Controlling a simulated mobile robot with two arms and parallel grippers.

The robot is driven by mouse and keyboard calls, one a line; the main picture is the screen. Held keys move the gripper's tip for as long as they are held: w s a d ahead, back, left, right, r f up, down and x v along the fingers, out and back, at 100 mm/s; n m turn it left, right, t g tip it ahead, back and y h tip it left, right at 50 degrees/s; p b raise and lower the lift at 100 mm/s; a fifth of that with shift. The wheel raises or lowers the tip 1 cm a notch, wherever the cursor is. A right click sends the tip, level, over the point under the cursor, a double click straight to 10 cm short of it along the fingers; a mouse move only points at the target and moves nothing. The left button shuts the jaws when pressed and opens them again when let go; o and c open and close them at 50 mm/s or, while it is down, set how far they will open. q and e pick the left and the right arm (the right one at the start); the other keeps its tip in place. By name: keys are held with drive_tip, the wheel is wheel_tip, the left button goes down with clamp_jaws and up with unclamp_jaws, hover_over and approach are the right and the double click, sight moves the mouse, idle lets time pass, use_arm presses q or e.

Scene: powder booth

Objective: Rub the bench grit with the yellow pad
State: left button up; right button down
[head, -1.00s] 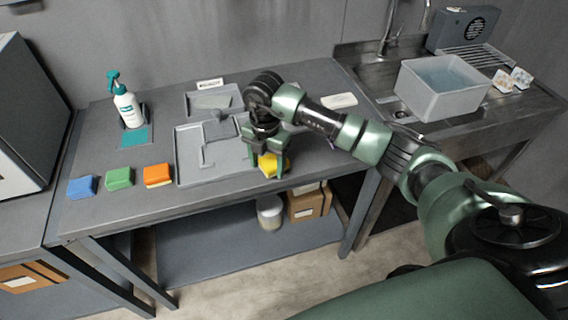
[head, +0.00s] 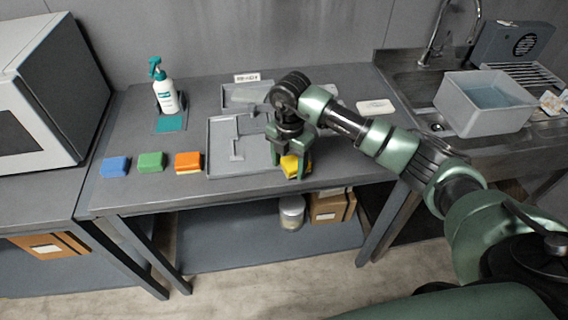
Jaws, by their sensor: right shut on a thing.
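My right gripper (head: 293,168) is shut on the yellow pad (head: 290,164), low at the front part of the grey bench (head: 330,170). The fingers stand on either side of the pad and hide part of it. I cannot tell whether the pad touches the bench. The pad is just right of a grey tray (head: 213,150) with parts in it. The grit cannot be made out in this view. My left gripper is not in view.
A blue pad (head: 115,167), a green pad (head: 151,162) and an orange pad (head: 188,162) lie in a row at the left. A spray bottle (head: 166,96) stands behind them. A sink with a grey tub (head: 485,112) is at the right.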

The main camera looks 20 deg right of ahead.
drive_tip(key=shift+s+d+f, duration=0.1)
drive_tip(key=shift+s+d, duration=0.15)
drive_tip(key=shift+d, duration=0.6)
drive_tip(key=shift+s+d+r, duration=0.1)
drive_tip(key=shift+s+d, duration=0.1)
drive_tip(key=shift+d, duration=0.6)
drive_tip(key=shift+s+d+f, duration=0.1)
drive_tip(key=shift+s+d, duration=0.15)
drive_tip(key=shift+d, duration=0.6)
drive_tip(key=shift+s+d+r, duration=0.1)
drive_tip(key=shift+s+d, duration=0.1)
drive_tip(key=shift+d, duration=0.65)
drive_tip(key=shift+s+d+r, duration=0.1)
drive_tip(key=shift+s+d, duration=0.05)
drive_tip(key=shift+d, duration=0.7)
drive_tip(key=shift+s+d, duration=0.2)
drive_tip(key=shift+d, duration=0.65)
drive_tip(key=shift+a, duration=0.1)
wheel_tip(320, 180, up, 6)
drive_tip(key=p, duration=0.4)
wheel_tip(320, 180, up, 3)
drive_tip(key=shift+r+p, duration=0.1)
drive_tip(key=shift+p, duration=1.1)
drive_tip(key=shift+w, duration=0.1)
